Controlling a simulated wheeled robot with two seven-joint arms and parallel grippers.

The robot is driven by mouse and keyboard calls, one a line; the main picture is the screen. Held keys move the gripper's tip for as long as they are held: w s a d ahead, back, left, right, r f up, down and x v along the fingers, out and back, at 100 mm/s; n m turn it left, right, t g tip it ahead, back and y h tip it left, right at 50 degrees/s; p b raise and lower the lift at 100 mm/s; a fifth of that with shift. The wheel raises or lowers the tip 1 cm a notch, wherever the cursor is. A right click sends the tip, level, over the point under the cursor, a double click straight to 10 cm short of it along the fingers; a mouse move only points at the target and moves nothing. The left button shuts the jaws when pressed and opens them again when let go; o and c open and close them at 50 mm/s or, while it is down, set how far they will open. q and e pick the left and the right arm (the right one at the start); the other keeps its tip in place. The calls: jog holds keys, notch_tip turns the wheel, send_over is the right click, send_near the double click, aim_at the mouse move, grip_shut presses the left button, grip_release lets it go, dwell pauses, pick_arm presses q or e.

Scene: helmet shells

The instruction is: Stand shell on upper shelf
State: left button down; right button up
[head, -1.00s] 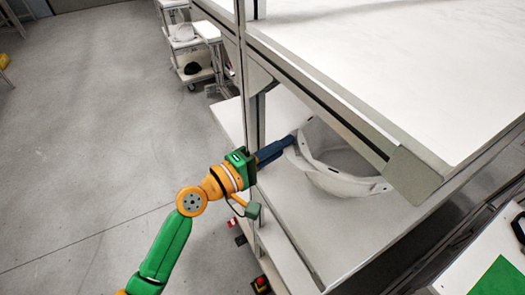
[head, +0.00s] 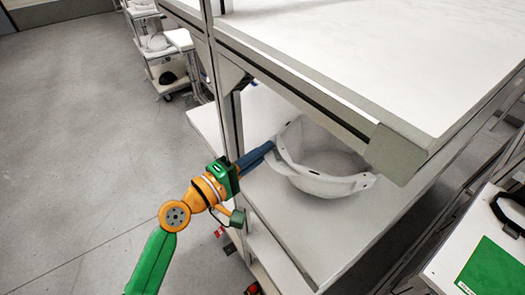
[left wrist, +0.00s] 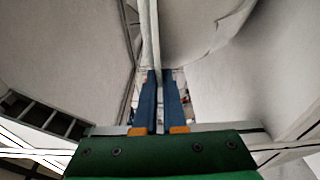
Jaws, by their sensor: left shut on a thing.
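A white helmet shell (head: 318,160) is on the lower shelf (head: 335,225) of the rack in the head view, open side up and tilted. The upper shelf (head: 400,60) is above it, and its front edge hides part of the shell's back. My left gripper (head: 268,148) reaches in from the left past the rack post and is shut on the shell's left rim. In the left wrist view the blue fingers (left wrist: 158,80) close on the thin white shell edge (left wrist: 150,35). I cannot tell whether the shell touches the shelf. My right gripper is not in view.
The rack post (head: 228,100) stands close beside my left forearm. A small cart (head: 165,60) with a white and a black helmet stands at the back left. A white surface with a green sheet (head: 490,268) is at the lower right. The upper shelf's visible top is bare.

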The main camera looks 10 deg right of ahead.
pick_arm(q)
jog(key=shift+f, duration=0.2)
jog(key=c, duration=1.4)
grip_release()
jog(key=shift+c, duration=0.2)
jog(key=o, duration=0.5)
jog(key=shift+s+f, duration=0.1)
jog(key=b+v, duration=0.2)
jog(key=v, duration=0.5)
